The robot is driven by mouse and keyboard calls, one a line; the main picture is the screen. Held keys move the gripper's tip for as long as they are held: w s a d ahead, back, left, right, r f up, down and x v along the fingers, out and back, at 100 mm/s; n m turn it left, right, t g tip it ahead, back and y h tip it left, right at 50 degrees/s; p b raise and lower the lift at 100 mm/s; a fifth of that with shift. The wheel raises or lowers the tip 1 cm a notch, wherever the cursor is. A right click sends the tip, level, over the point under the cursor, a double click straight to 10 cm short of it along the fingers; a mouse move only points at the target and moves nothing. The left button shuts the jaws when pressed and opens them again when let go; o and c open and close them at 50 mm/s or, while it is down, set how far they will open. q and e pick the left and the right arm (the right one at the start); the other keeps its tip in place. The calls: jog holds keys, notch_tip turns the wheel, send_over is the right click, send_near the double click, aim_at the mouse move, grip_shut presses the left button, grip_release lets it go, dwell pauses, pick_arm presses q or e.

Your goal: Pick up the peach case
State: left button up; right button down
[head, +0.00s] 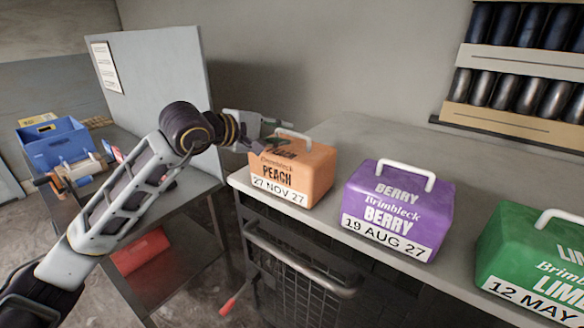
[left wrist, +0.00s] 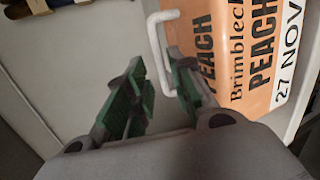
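The peach case (head: 305,170) is an orange box with a white top handle, labelled "PEACH" and "27 NOV 27". It stands upright at the left end of the grey counter (head: 345,130). My left gripper (head: 268,128) is at the case's upper back left, close to the handle. In the left wrist view my left gripper (left wrist: 155,72) is open, its green-padded fingers apart. There the case (left wrist: 245,60) fills the upper right, and its white handle (left wrist: 158,45) lies by the right finger's tip. I cannot tell whether they touch. My right gripper is out of view.
A purple berry case (head: 398,208) and a green lime case (head: 535,262) stand to the right on the counter. A wire basket with a rail (head: 300,265) is below its front edge. A blue bin (head: 55,143) sits on a cart at left, beside an upright grey panel (head: 150,75).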

aim_at(290, 134)
pick_arm(q)
jog(key=shift+p+x, duration=0.3)
jog(key=shift+x, duration=0.5)
jog(key=shift+p+x, duration=0.35)
jog(key=shift+x, duration=0.8)
jog(key=shift+w+d+f, duration=0.15)
jog(key=shift+w+d, duration=0.05)
jog(key=shift+d, duration=0.3)
jog(key=shift+w, duration=0.1)
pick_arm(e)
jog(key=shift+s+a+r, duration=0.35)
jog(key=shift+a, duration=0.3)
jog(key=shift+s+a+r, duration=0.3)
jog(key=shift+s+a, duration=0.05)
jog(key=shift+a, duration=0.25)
